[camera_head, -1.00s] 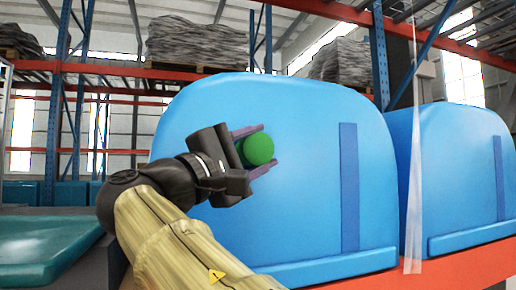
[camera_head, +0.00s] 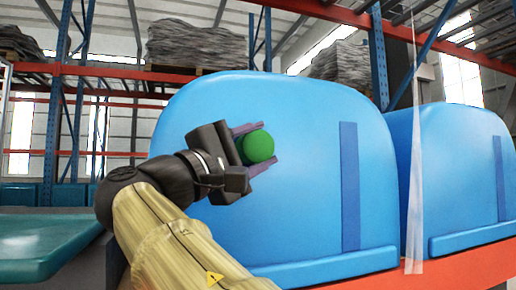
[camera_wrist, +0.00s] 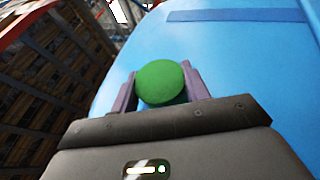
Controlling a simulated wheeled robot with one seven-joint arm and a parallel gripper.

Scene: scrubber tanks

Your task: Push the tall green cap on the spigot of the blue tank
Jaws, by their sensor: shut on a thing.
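The green cap (camera_head: 257,147) shows as a round green end in front of the blue tank (camera_head: 300,200). My gripper (camera_head: 258,147) is shut on the cap, with one purple finger above it and one below it in the head view. In the wrist view the cap (camera_wrist: 160,82) sits between the two fingers (camera_wrist: 160,92), and the blue tank (camera_wrist: 240,60) fills the space behind. The spigot is hidden. I cannot tell whether the cap touches the tank or the spigot.
A second blue tank (camera_head: 460,180) stands to the right on an orange beam (camera_head: 460,265). A clear plastic strip (camera_head: 415,170) hangs between the tanks. A teal surface (camera_head: 40,245) lies at the lower left. Racks with wrapped grey loads (camera_head: 195,45) stand behind.

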